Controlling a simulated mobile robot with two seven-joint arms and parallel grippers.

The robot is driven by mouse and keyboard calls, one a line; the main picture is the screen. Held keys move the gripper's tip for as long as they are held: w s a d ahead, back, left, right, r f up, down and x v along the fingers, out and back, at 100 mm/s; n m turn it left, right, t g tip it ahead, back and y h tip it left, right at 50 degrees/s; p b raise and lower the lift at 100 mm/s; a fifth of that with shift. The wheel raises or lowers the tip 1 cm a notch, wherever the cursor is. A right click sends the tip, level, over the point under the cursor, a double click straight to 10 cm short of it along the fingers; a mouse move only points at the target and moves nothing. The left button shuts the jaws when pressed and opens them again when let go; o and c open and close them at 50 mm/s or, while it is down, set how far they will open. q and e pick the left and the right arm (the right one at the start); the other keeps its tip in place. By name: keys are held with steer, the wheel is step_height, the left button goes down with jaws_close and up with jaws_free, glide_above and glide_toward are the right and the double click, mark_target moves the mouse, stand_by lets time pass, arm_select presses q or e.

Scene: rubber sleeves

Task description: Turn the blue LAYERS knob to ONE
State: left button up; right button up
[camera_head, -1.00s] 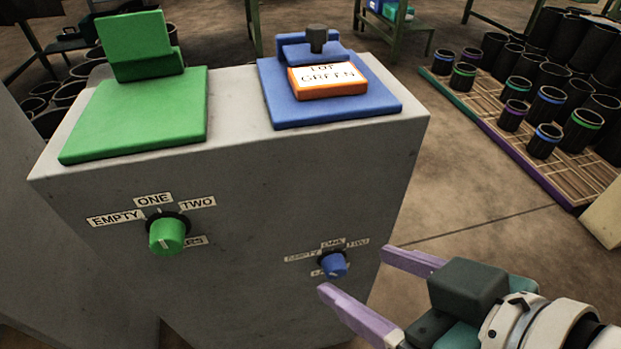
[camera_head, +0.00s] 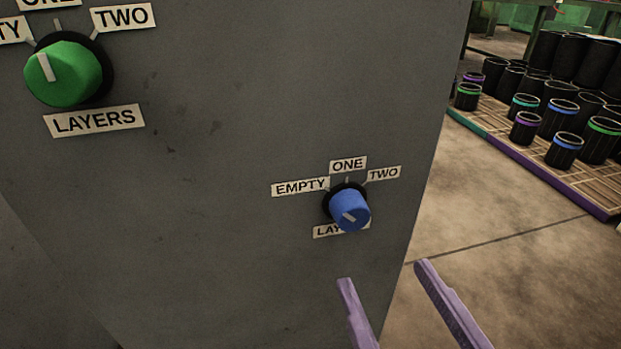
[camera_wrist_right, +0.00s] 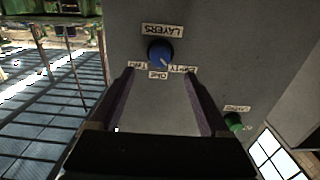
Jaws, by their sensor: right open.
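The blue LAYERS knob (camera_head: 350,209) sits on the grey cabinet front (camera_head: 230,140), with EMPTY, ONE and TWO labels around its top. Its white line slants up and left, toward the EMPTY label (camera_head: 300,187). The ONE label (camera_head: 348,165) is straight above. My right gripper (camera_head: 383,273) is open and empty, its two purple fingers below and to the right of the knob, apart from it. In the right wrist view the blue knob (camera_wrist_right: 160,53) appears upside down just beyond the open fingertips (camera_wrist_right: 159,73). My left gripper is not in view.
A larger green LAYERS knob (camera_head: 63,73) is at the upper left of the same face; it also shows in the right wrist view (camera_wrist_right: 233,121). Black sleeves with coloured bands stand on a slatted pallet (camera_head: 530,160) at the right. The floor (camera_head: 530,270) beside the cabinet is clear.

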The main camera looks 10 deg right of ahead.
mark_target(355, 221)
steer(key=w+b, duration=0.2)
steer(key=w, duration=0.5)
steer(key=shift+w+a, duration=0.1)
steer(key=shift+w, duration=0.25)
steer(key=shift+w+r+b, duration=0.1)
steer(key=shift+w+b, duration=0.2)
steer(key=shift+w, duration=0.3)
steer(key=c, duration=0.4)
jaws_close()
